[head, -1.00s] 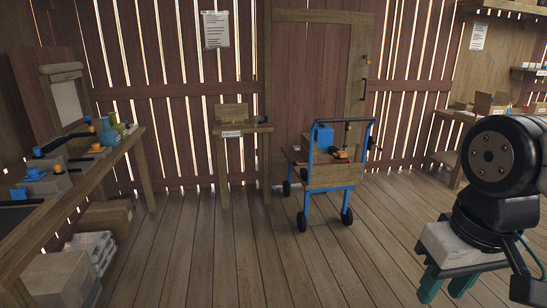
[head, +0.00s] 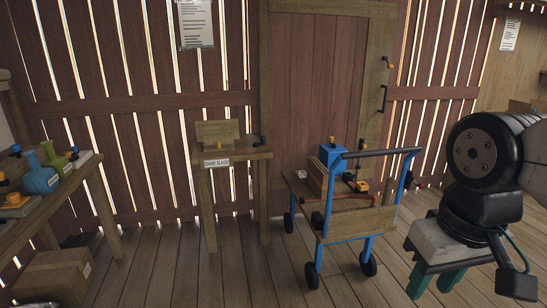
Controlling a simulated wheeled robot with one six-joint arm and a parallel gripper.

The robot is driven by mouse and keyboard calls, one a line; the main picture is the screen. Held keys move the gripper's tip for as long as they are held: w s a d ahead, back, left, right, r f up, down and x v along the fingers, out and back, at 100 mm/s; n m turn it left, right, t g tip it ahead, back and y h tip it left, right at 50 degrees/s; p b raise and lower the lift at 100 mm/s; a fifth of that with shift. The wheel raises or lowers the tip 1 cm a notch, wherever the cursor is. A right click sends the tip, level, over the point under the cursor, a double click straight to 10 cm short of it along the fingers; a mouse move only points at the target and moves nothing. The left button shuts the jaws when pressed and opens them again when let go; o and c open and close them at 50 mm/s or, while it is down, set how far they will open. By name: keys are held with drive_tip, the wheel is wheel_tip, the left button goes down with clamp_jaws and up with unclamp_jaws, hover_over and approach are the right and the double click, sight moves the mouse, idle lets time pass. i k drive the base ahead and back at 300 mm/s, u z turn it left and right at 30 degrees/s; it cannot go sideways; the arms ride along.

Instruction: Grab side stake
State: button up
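A blue-framed cart (head: 345,222) with wooden panels stands in front of the door, and its dark push handle faces me. On its deck are a blue box (head: 333,156), a small orange-and-black item (head: 361,187) and a thin red bar (head: 350,197). I cannot tell for sure which part is the side stake. My gripper (head: 433,284) is at the lower right, in front of the cart and to its right. Its teal fingers point down, apart from each other, with nothing seen between them.
A small wooden stand (head: 236,163) with a "hand slack" label is left of the cart. A workbench (head: 75,190) with blue and green bottles runs along the left, with a cardboard box (head: 50,275) below. The plank floor (head: 215,280) before the cart is clear.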

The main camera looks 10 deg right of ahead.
sight(387, 190)
drive_tip(key=i, duration=0.35)
drive_tip(key=z, duration=1.05)
drive_tip(key=i, duration=0.3)
drive_tip(key=z, duration=0.5)
drive_tip(key=i, duration=1.4)
drive_tip(key=u, duration=1.05)
drive_tip(key=i, duration=0.6)
drive_tip(key=u, duration=0.55)
drive_tip(key=k, duration=0.2)
drive_tip(key=u, duration=0.05)
